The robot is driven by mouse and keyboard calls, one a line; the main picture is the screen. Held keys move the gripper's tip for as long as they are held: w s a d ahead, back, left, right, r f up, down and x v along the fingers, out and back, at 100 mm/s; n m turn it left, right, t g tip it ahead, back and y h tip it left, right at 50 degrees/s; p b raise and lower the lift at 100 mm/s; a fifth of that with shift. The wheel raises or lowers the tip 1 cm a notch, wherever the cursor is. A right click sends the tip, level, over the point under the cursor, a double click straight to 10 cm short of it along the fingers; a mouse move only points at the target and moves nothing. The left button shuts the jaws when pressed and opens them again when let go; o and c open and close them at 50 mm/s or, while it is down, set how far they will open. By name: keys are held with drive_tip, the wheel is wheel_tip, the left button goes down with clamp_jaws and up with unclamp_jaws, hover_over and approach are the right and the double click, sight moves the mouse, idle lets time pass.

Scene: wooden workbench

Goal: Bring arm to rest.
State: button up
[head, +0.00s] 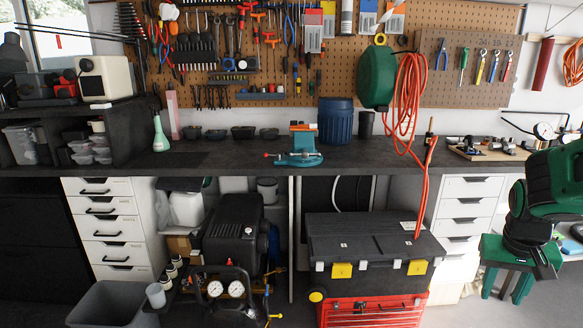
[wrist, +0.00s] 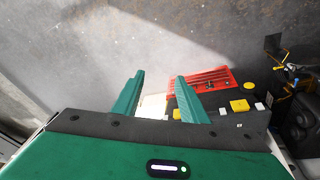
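My gripper (head: 504,292) hangs at the right of the head view, in front of the white drawers and below the bench top. Its two green fingers point down and stand apart. In the wrist view my gripper (wrist: 159,76) is open, with nothing between the fingers. The grey floor lies beyond the fingertips. My green arm comes in from the right edge of the head view, bent down at a dark joint.
A black toolbox (head: 370,240) on a red chest (head: 372,311) stands left of my gripper. The workbench (head: 230,155) carries a teal vise (head: 298,150) and a blue bin (head: 336,121). A red hose (head: 405,105) hangs over its edge. A compressor (head: 230,240) stands underneath.

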drive_tip(key=s+a+r+g+y, duration=0.1)
drive_tip(key=s+a, duration=0.2)
drive_tip(key=s, duration=0.5)
drive_tip(key=s+a+r+m+y, duration=0.1)
drive_tip(key=s+a, duration=0.2)
drive_tip(key=s, duration=0.6)
drive_tip(key=shift+r+g+y, duration=0.3)
drive_tip(key=shift+r+g, duration=0.1)
drive_tip(key=shift+w+f, duration=0.25)
drive_tip(key=shift+w, duration=0.35)
